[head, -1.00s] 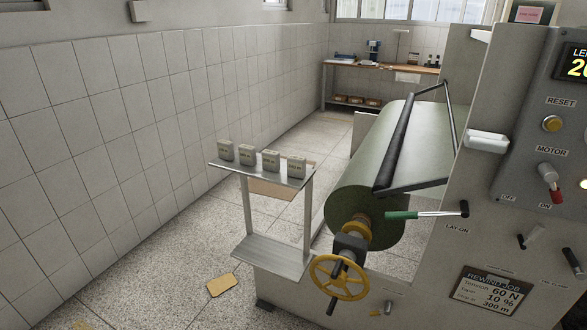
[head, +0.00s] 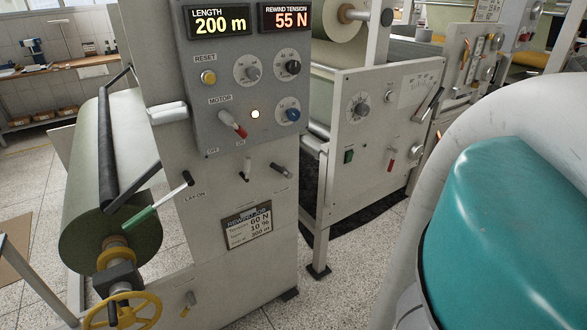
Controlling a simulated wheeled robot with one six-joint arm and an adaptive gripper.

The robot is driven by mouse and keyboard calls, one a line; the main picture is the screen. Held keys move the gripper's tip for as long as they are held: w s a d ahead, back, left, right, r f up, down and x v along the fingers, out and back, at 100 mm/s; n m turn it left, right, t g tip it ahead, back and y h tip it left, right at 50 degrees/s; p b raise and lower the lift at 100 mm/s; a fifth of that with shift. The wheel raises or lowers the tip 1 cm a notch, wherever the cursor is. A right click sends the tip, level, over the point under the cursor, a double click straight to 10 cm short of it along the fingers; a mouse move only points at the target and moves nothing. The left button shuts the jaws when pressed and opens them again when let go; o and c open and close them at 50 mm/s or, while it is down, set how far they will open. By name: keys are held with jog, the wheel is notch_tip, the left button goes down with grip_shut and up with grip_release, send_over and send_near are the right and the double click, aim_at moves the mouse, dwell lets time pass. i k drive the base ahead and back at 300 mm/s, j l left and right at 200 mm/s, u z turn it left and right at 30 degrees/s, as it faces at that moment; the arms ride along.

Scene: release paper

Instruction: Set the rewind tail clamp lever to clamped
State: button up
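The rewind stand's grey-white panel (head: 213,185) shows left of centre. A small lever (head: 246,172) with a pale handle and a dark-handled lever (head: 281,170) sit side by side on it, below the motor switch. Their labels are too small to read, so I cannot tell which is the tail clamp lever or its setting. A lever with a dark knob and green grip, marked LAY-ON (head: 155,210), is at the panel's left edge. Another small lever (head: 188,302) is low on the panel. My gripper is not in view.
The control box (head: 245,85) reads 200 m and 55 N. A job plate (head: 248,225) hangs below the levers. The rewind roll (head: 105,200) and yellow handwheel (head: 122,312) are at left. A second machine panel (head: 385,130) stands behind. My white and teal arm part covers the lower right.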

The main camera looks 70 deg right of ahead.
aim_at(284, 171)
jog(key=z, duration=1.5)
jog(key=l+u, duration=0.15)
